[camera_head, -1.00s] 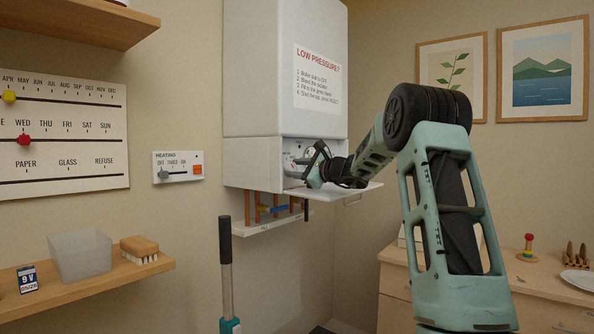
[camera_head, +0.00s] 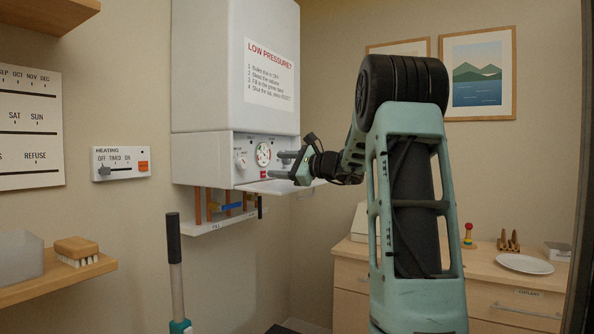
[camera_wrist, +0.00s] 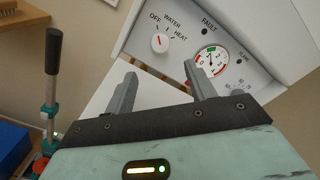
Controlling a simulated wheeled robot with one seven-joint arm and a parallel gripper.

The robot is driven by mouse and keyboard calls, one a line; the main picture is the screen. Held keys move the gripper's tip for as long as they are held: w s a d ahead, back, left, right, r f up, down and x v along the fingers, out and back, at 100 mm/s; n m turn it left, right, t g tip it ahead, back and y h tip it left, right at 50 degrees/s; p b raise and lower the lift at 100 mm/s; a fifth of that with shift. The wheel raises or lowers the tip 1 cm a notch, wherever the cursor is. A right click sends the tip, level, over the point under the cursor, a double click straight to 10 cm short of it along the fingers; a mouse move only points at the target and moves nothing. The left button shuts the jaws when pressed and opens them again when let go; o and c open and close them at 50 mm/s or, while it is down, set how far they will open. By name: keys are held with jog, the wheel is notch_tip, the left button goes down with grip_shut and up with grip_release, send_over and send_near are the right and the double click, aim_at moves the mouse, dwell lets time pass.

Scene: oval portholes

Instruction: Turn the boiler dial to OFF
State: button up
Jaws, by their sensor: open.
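The boiler dial (camera_wrist: 160,43) is a white round knob with a red mark on the boiler's control panel, in the upper middle of the wrist view. OFF, WATER and HEAT are printed around it. The mark slants up and left, toward the OFF side, but its exact setting is hard to tell. The dial also shows small in the head view (camera_head: 241,162). My gripper (camera_wrist: 160,69) is open and empty, its two fingers apart and pointing at the panel below the dial. In the head view my gripper (camera_head: 280,164) is right of the dial, before the gauge side, apart from the dial.
A pressure gauge (camera_wrist: 211,62) sits right of the dial, with a FAULT lamp (camera_wrist: 204,31) above. The boiler's open flap (camera_head: 292,187) juts out below the panel. Pipes (camera_head: 225,205) hang underneath. A black-handled pole (camera_head: 174,240) stands in front, lower left. A heating slider box (camera_head: 121,163) is on the wall.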

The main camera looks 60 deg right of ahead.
jog(key=shift+s+d, duration=0.15)
jog(key=shift+s, duration=1.2)
jog(key=shift+s+d, duration=0.1)
jog(key=shift+s, duration=1.25)
